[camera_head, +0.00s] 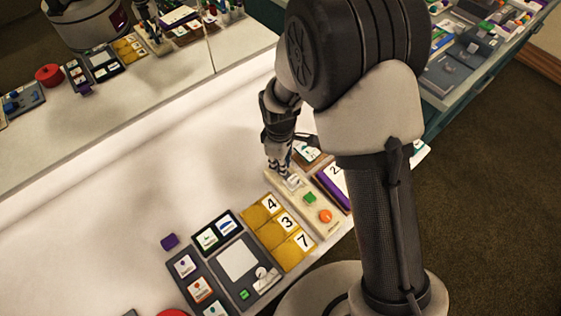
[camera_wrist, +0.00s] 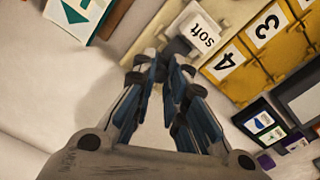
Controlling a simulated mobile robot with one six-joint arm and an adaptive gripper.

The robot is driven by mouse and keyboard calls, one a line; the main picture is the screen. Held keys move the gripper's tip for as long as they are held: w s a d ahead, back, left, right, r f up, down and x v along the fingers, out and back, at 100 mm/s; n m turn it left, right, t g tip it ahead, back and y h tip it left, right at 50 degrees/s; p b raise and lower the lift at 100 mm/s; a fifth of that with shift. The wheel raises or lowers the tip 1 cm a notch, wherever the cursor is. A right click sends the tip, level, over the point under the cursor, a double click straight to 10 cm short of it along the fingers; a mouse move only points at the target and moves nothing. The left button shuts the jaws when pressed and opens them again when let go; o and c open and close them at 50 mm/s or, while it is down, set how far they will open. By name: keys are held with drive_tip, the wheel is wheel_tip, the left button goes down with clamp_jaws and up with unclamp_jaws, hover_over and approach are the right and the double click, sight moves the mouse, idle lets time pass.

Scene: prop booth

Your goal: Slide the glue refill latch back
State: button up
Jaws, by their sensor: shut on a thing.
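A cream panel (camera_head: 335,228) lies on the white counter, with a green button (camera_head: 309,198) and an orange knob (camera_head: 325,216). At its far end is a small pale latch-like piece (camera_head: 293,182). In the wrist view a grey-white piece (camera_wrist: 177,48) sits beside a "soft" label (camera_wrist: 203,34); no glue marking is readable. My gripper (camera_head: 279,166) is at this far end, and its fingertips (camera_wrist: 161,66) are shut at the pale piece. The fingers hide the exact contact.
Yellow tiles numbered 4, 3 and 7 (camera_head: 279,230) lie left of the panel. A dark-framed tray (camera_head: 219,289) and a purple block (camera_head: 169,241) are farther left. A purple-edged box (camera_head: 330,187) stands close on the right. A mirror (camera_head: 150,85) runs behind; the back-left counter is bare.

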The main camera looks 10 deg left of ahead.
clamp_jaws()
drive_tip(key=shift+w+a+p, duration=0.3)
drive_tip(key=shift+w+a, duration=0.45)
drive_tip(key=o, duration=0.8)
unclamp_jaws()
drive_tip(key=shift+c, duration=0.2)
drive_tip(key=shift+r, duration=0.15)
wheel_tip(320, 180, up, 12)
drive_tip(key=shift+s, duration=0.2)
